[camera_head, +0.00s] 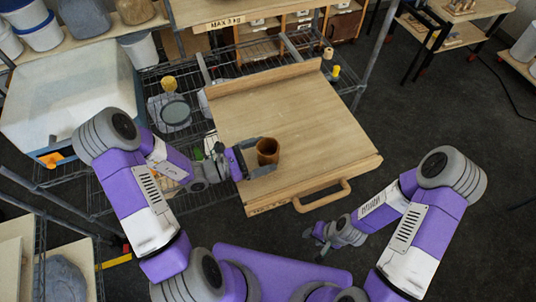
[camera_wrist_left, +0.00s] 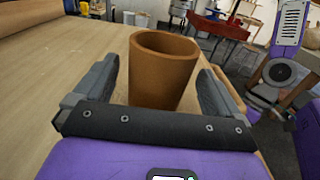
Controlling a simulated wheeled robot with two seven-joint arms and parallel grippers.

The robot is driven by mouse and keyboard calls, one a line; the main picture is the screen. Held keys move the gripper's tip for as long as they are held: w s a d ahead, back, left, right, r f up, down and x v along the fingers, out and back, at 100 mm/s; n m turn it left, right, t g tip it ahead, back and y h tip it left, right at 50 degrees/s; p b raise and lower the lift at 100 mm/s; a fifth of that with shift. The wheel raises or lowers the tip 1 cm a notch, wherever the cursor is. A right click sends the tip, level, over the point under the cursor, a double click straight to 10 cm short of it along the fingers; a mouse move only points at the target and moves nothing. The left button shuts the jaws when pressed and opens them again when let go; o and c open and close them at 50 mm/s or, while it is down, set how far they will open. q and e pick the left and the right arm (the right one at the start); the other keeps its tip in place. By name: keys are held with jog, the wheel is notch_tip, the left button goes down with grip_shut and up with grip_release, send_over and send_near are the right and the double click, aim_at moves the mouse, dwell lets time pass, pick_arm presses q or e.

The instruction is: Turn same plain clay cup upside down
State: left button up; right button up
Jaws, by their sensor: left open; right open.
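A plain brown clay cup (camera_head: 267,151) stands upright, mouth up, on the wooden board (camera_head: 310,120), near its left front part. My left gripper (camera_head: 259,156) is at the cup from the left. In the left wrist view the cup (camera_wrist_left: 162,70) stands between the two open fingers of my left gripper (camera_wrist_left: 158,92). A gap shows on the right side of the cup; whether the left finger touches it I cannot tell. My right gripper (camera_head: 321,241) is empty, low in front of the board's handle, away from the cup.
The board has a raised back ledge and a front handle (camera_head: 322,196). Wire shelving with small items, including a dark round dish (camera_head: 175,111), lies to its left. A large pale bin (camera_head: 70,95) stands further left. The board's right and back surface is clear.

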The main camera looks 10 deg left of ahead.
pick_arm(q)
jog(key=shift+w+d, duration=0.25)
jog(key=shift+d, duration=0.05)
jog(key=c, duration=1.3)
